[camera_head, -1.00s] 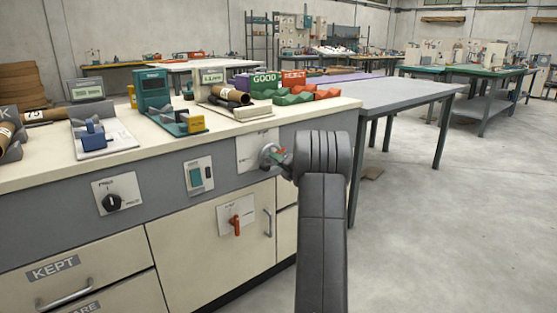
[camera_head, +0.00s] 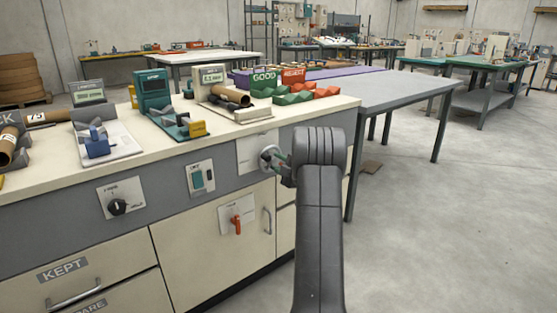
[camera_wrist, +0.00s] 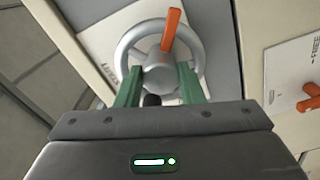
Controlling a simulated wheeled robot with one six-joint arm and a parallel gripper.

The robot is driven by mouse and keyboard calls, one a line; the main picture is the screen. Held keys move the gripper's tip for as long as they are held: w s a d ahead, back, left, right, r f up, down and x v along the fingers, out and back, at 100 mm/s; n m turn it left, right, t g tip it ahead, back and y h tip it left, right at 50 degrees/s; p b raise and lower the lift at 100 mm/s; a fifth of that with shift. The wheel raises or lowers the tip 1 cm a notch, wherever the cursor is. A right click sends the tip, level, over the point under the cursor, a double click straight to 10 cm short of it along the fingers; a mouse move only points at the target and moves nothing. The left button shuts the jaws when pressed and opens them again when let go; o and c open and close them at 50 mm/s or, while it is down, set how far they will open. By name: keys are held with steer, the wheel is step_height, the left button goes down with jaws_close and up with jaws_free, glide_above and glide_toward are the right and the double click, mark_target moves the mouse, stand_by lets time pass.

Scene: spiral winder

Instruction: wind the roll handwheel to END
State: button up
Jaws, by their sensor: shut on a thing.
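The roll handwheel (camera_wrist: 124,52) is a grey ring with an orange bar across its upper part, on a pale panel. In the head view the handwheel (camera_head: 265,157) sits on the bench's front, partly hidden by my wrist. My gripper (camera_wrist: 158,84) has two green fingers reaching over the wheel's lower part. They are shut on the handwheel, with a dark knob (camera_wrist: 152,100) showing low between them. In the head view my gripper (camera_head: 284,161) is at the wheel's right side. The panel's lettering is too small to read, and I see no END mark.
A red-handled switch (camera_head: 237,225) is below the wheel on the cabinet door. A grey table (camera_head: 400,90) stands behind. The floor at right is clear.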

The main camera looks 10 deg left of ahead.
steer(key=m+p, duration=0.4)
steer(key=m, duration=0.3)
steer(key=m+p, duration=0.2)
steer(key=m, duration=0.2)
steer(key=shift+s+f, duration=0.1)
steer(key=m+p, duration=0.2)
steer(key=m, duration=0.1)
steer(key=shift+a+m, duration=0.1)
steer(key=shift+m, duration=0.3)
steer(key=m+p, duration=0.1)
steer(key=m, duration=0.2)
steer(key=shift+s+p, duration=0.1)
steer(key=shift+p, duration=0.25)
steer(key=m+p, duration=0.1)
steer(key=m, duration=0.3)
steer(key=shift+a+p, duration=0.1)
steer(key=shift+p, duration=0.25)
steer(key=m+p, duration=0.2)
steer(key=m, duration=0.4)
steer(key=shift+s, duration=0.15)
steer(key=shift+m, duration=0.3)
steer(key=o, duration=1)
